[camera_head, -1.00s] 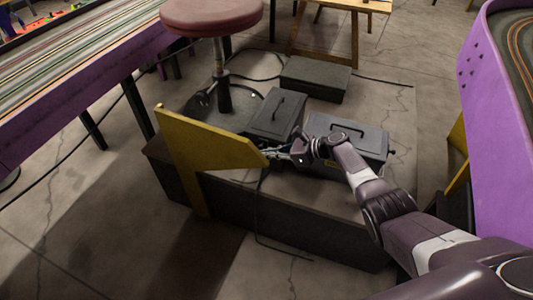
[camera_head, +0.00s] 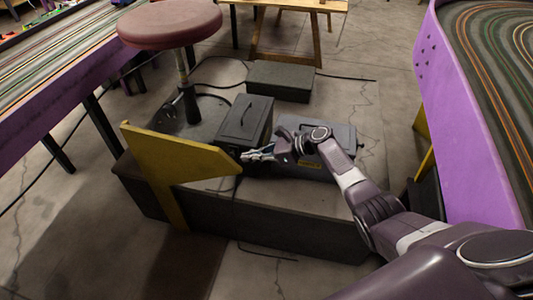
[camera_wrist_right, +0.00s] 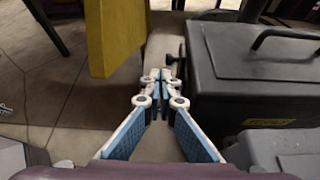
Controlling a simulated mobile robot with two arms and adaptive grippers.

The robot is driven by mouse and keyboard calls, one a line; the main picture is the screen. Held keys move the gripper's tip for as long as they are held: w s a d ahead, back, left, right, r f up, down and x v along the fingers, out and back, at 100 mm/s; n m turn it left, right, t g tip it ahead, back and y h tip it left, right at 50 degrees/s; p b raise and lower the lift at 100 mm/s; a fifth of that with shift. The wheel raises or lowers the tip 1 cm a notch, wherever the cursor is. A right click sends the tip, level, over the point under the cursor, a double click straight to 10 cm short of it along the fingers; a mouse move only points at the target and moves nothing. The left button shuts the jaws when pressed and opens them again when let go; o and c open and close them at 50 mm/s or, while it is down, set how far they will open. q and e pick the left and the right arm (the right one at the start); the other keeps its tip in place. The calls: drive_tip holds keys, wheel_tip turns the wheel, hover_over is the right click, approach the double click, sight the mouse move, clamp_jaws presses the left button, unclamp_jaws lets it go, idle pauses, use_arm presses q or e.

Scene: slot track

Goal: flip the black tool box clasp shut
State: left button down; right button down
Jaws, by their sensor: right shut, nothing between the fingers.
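A black tool box with a bar handle (camera_wrist_right: 255,70) fills the right of the right wrist view, with a yellow label on its front. A small dark knob-like part, possibly the clasp (camera_wrist_right: 172,58), sticks out at its left side; whether it is open or shut is unclear. My right gripper (camera_head: 246,157) is shut and empty, low in front of the left box. My left gripper is out of view.
A yellow board (camera_head: 180,160) stands just left of the right fingertips. A round stool (camera_head: 170,25) is behind it. A flat dark case (camera_head: 280,80) lies farther back. Purple track tables (camera_head: 470,130) flank the platform. Cables lie on the floor.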

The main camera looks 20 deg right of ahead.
drive_tip(key=v, duration=0.7)
drive_tip(key=shift+s+d, duration=0.2)
drive_tip(key=shift+d, duration=0.1)
